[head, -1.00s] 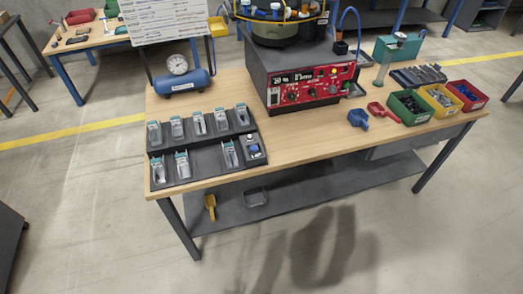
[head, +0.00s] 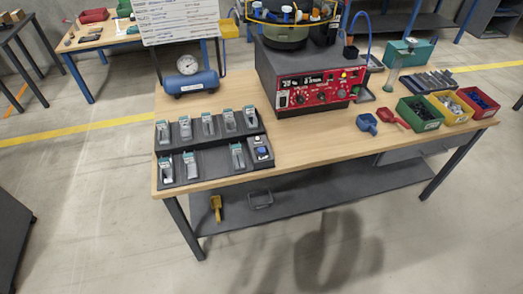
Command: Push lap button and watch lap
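A small device with a white part and a blue button (head: 262,153) sits in the right slot of the front row of the black tray (head: 209,176) on the wooden table. The red control panel (head: 318,90) of the bowl feeder has several knobs, small displays and a yellow button, and faces me. No label reading "lap" is legible on either. Neither of my grippers is in view.
Clear bags with teal tops (head: 208,124) fill most tray slots. A blue air tank (head: 190,82) with a gauge stands behind. Blue (head: 367,124) and red (head: 388,115) scoops lie near green (head: 418,113), yellow and red bins. The front middle of the wooden table (head: 310,145) is clear.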

